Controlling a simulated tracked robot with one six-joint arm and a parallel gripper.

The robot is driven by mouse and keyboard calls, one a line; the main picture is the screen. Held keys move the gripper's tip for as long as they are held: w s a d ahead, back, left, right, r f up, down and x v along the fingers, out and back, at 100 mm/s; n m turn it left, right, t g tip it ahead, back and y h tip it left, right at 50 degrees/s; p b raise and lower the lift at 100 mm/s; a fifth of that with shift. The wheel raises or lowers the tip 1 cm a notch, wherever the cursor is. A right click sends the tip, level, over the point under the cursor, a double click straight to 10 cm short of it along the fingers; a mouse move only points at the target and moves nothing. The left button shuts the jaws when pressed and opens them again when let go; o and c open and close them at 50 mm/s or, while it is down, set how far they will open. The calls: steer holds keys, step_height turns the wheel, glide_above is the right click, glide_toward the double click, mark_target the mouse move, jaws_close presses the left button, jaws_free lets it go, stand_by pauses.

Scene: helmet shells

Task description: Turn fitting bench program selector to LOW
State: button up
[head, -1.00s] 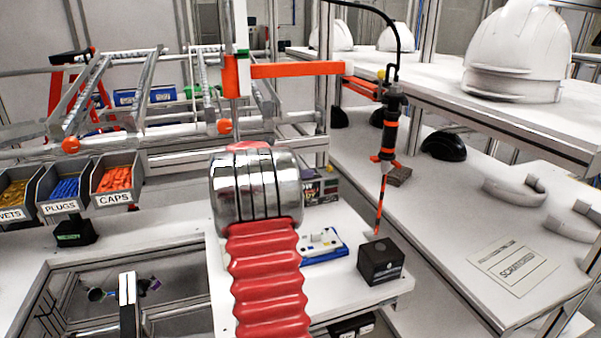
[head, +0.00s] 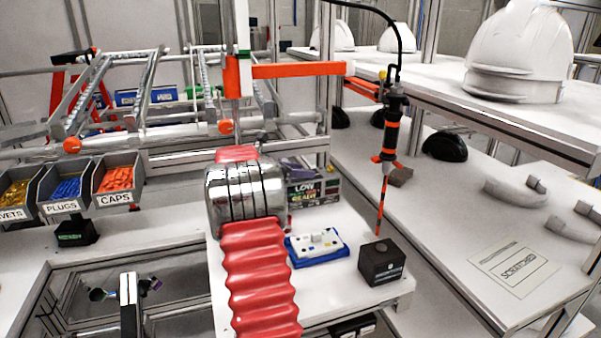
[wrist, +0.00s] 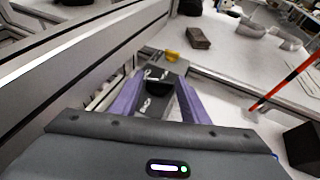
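The fitting bench program selector (head: 318,190) is a dark box at the back of the small white bench, right of my arm. Its lit face shows LOW with a green and red line under it that seems to say READY. In the wrist view a black knob (wrist: 160,77) with white marks stands out ahead. My gripper (wrist: 158,88) has purple fingers spread apart, one on either side of the knob, with no clear contact visible. In the head view my gripper (head: 296,166) shows only as a bit of purple above the selector; my arm hides the rest.
A blue and white tray (head: 318,244) and a black cube (head: 381,262) stand on the bench. Part bins (head: 115,180) are at left. White helmets (head: 517,55) sit on the right shelf.

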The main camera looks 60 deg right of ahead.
steer(key=shift+o, duration=1.3)
steer(key=shift+s+n+t, duration=0.1)
steer(key=shift+n+t, duration=0.2)
steer(key=shift+t, duration=0.1)
